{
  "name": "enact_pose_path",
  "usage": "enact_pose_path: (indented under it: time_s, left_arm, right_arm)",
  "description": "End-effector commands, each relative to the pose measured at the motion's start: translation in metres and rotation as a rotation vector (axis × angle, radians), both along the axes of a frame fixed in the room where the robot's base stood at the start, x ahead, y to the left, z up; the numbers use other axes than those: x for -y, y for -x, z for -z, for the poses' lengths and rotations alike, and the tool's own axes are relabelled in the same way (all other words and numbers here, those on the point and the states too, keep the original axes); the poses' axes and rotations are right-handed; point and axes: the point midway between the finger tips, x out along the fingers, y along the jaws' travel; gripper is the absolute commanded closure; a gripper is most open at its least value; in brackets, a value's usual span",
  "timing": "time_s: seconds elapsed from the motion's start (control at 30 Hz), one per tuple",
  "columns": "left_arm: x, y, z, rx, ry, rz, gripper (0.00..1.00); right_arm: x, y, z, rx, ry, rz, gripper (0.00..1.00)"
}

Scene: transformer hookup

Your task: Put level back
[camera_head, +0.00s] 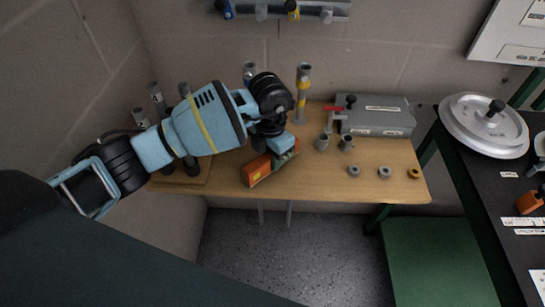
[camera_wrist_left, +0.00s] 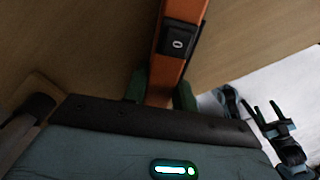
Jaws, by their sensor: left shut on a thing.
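The orange level (camera_head: 258,170) is at the front middle of the wooden table, near its front edge. My left gripper (camera_head: 283,149) is shut on it from above. In the left wrist view, the orange level (camera_wrist_left: 163,75) with a dark vial block runs up between the two green fingers of my left gripper (camera_wrist_left: 160,92). I cannot tell whether the level touches the table top.
A grey case (camera_head: 375,118) with a red handle stands at the back right of the wooden table (camera_head: 395,160). Several small grey fittings sit in front of it. Upright posts (camera_head: 302,85) stand behind and left of my arm. A black table (camera_head: 490,190) with a round lid is at right.

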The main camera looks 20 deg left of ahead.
Motion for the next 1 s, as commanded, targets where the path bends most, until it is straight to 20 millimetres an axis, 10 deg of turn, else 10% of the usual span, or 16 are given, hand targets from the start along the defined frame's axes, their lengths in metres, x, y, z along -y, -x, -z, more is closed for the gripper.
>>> enact_pose_path:
  time_s: [0.4, 0.43, 0.57, 1.0]
  left_arm:
    - [0.000, -0.001, 0.003, 0.006, 0.002, 0.000, 1.00]
    - [0.000, -0.001, 0.003, 0.005, 0.002, 0.000, 0.70]
    - [0.000, -0.001, 0.002, 0.005, 0.002, 0.000, 0.53]
    - [0.000, -0.001, -0.008, 0.007, 0.002, 0.000, 0.51]
  right_arm:
    - [0.000, -0.001, 0.001, 0.001, -0.001, -0.001, 0.49]
    - [0.000, -0.001, 0.001, 0.001, -0.001, -0.001, 0.49]
    - [0.000, 0.000, 0.000, 0.000, -0.001, -0.001, 0.49]
    - [-0.001, 0.002, -0.001, -0.002, -0.001, 0.000, 0.49]
